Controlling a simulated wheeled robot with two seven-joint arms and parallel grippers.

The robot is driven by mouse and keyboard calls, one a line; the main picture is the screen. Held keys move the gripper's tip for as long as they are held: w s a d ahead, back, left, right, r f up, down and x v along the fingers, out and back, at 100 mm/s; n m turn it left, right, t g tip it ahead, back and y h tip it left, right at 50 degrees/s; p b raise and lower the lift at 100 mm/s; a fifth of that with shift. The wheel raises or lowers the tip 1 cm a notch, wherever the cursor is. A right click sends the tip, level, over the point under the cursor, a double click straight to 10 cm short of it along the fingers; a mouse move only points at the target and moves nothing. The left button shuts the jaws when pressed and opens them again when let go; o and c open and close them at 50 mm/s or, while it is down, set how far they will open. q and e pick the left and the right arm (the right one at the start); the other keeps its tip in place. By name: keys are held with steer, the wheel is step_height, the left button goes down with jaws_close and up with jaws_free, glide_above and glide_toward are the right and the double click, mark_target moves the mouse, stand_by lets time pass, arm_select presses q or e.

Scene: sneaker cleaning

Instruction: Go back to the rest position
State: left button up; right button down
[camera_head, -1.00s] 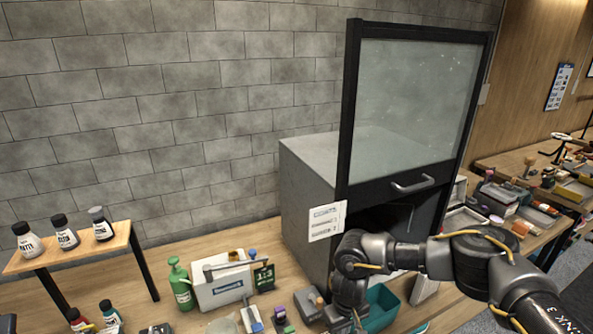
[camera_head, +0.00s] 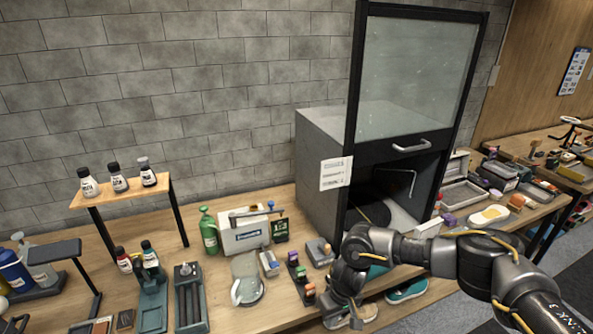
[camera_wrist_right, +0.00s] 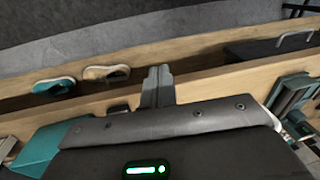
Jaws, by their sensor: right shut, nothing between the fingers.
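My right arm comes in from the right in the head view and bends down in front of the workbench. My right gripper (camera_wrist_right: 158,76) is shut and empty, with its two grey fingers together in the right wrist view. It points toward the bench's front edge. In the head view its fingertips are hard to make out. My left gripper is in neither current view.
A cabinet (camera_head: 324,160) with a raised glass door stands behind my right arm. Bottles, brushes and a white caddy (camera_head: 241,234) crowd the workbench. A teal shoe (camera_wrist_right: 53,85) and a beige shoe (camera_wrist_right: 106,72) lie below the bench edge.

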steer(key=s+a+f+y+b, duration=0.25)
steer(key=a+f+y, duration=0.35)
steer(key=a+f, duration=0.6)
step_height(320, 180, down, 10)
steer(key=s+d+t+y+b, duration=0.1)
steer(key=d+t+b, duration=0.1)
steer(key=t+b, duration=0.1)
steer(key=s+d+f+m+t+h+b, duration=0.1)
steer(key=s+d+f, duration=0.4)
steer(key=f, duration=0.3)
steer(key=s+d+f+m+t+h+b, duration=0.1)
steer(key=s+d+f+m+h, duration=0.1)
steer(key=s+d+f, duration=0.35)
steer(key=s+d+f+g+h, duration=0.1)
steer(key=s+d+f, duration=0.4)
steer(key=s, duration=0.6)
steer(key=s+d+f+g+h+b, duration=0.1)
steer(key=s+d+f+h, duration=0.2)
steer(key=s+d+f, duration=0.3)
steer(key=s+d+f+g+h+b, duration=0.1)
steer(key=s+d+f, duration=0.4)
steer(key=s, duration=1)
steer(key=shift+s+d+f+g+h, duration=0.2)
steer(key=shift+s+d+g+h, duration=0.15)
steer(key=shift+d, duration=0.4)
steer(key=shift+s, duration=0.1)
